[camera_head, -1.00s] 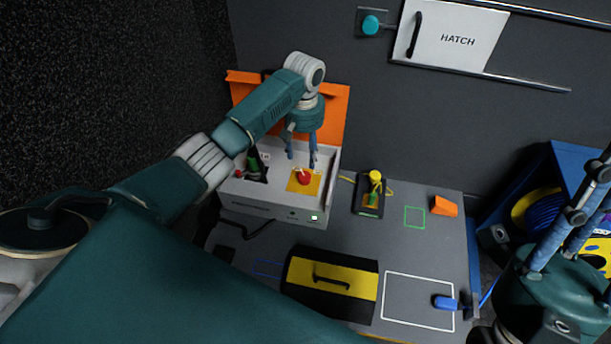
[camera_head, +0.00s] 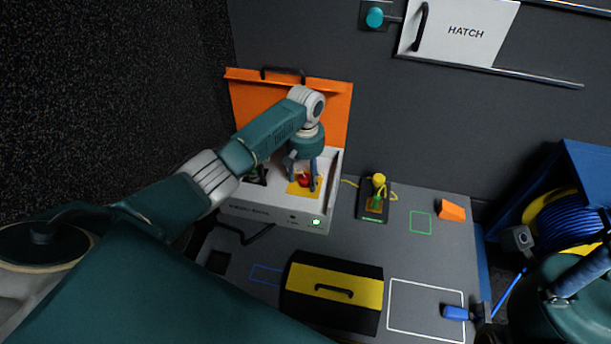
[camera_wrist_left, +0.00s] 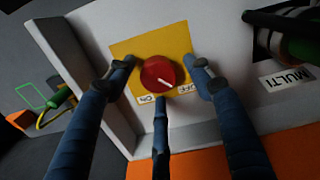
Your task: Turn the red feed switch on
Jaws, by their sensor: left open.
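The red feed switch (camera_wrist_left: 157,74) is a round red knob on a yellow plate (camera_wrist_left: 172,40). In the left wrist view its white mark points down and right, toward the OFF label (camera_wrist_left: 186,88), with the ON label (camera_wrist_left: 147,98) to the left. My left gripper (camera_wrist_left: 156,75) is open, its blue fingers on either side of the knob and a third below it; contact cannot be told. In the head view the left gripper (camera_head: 308,182) hangs over the knob (camera_head: 304,180) in the white case. My right gripper (camera_head: 585,280) is partly cut off at the right edge.
The case's orange lid (camera_head: 335,110) stands open behind the gripper. A black lever beside the MULTI label (camera_wrist_left: 287,77) is near the knob. A black-and-yellow box (camera_head: 340,290) and a yellow-topped device (camera_head: 377,190) share the table. The white outlined area (camera_head: 425,305) is mostly clear.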

